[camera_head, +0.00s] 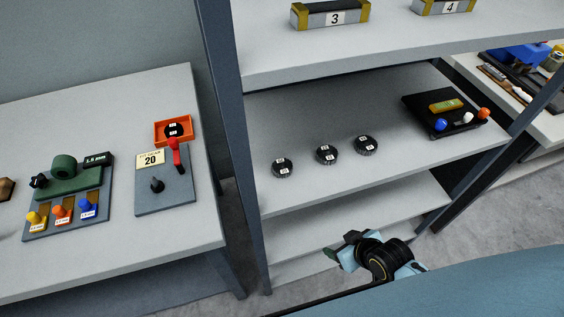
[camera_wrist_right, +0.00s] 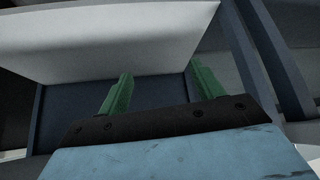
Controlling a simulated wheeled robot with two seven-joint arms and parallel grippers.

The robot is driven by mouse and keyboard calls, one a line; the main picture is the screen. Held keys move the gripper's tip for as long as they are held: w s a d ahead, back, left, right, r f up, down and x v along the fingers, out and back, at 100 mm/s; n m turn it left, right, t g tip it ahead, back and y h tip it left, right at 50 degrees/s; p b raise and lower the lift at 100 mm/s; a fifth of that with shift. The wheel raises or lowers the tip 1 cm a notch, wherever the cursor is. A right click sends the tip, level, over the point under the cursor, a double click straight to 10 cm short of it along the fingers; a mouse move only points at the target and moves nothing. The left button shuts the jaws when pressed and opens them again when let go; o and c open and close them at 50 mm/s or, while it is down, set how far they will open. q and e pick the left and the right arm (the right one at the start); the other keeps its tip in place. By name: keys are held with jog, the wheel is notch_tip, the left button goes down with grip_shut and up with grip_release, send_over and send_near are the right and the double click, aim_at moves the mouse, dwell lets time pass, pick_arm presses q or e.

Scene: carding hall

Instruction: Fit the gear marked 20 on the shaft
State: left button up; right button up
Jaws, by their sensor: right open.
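Three dark round gears with small white labels stand in a row on the middle shelf: a left gear (camera_head: 282,168), a middle gear (camera_head: 327,154) and a right gear (camera_head: 366,145). Their numbers are too small to read surely. On the left table, a grey plate (camera_head: 178,197) carries a short dark upright shaft (camera_head: 157,186), bare, and a card (camera_head: 150,159) reading 20. My right gripper (camera_head: 337,248) is below and in front of the gears, apart from them. In the right wrist view its green fingers (camera_wrist_right: 162,85) are spread with nothing between. My left gripper is out of view.
An orange tray (camera_head: 158,131) holding a dark gear sits behind the plate, beside a red lever (camera_head: 176,153). A green device (camera_head: 68,186) with coloured knobs stands further left. Shelf posts (camera_head: 222,90) and the upper shelf (camera_head: 400,45) bound the middle shelf. A black board (camera_head: 467,125) lies at its right.

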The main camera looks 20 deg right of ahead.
aim_at(279, 165)
jog(key=w+a+r+n+t+y+p, duration=0.1)
jog(key=a+r, duration=0.1)
jog(key=r, duration=0.7)
jog(key=w+a+r+n+t+y, duration=0.1)
jog(key=w+a+r+y, duration=0.15)
jog(key=r, duration=0.65)
jog(key=w+a+t, duration=0.1)
jog(key=w, duration=0.2)
jog(key=w+a+t+y, duration=0.1)
jog(key=w, duration=0.1)
jog(key=w+a+n, duration=0.1)
jog(key=w, duration=0.2)
jog(key=shift+w+a+r+t+y, duration=0.1)
jog(key=shift+w+r+t+y, duration=0.25)
jog(key=shift+r+t, duration=0.05)
jog(key=b+x, duration=0.1)
jog(key=x, duration=0.4)
jog(key=shift+w+a+f, duration=0.1)
jog(key=shift+a+f, duration=0.15)
jog(key=c, duration=1.2)
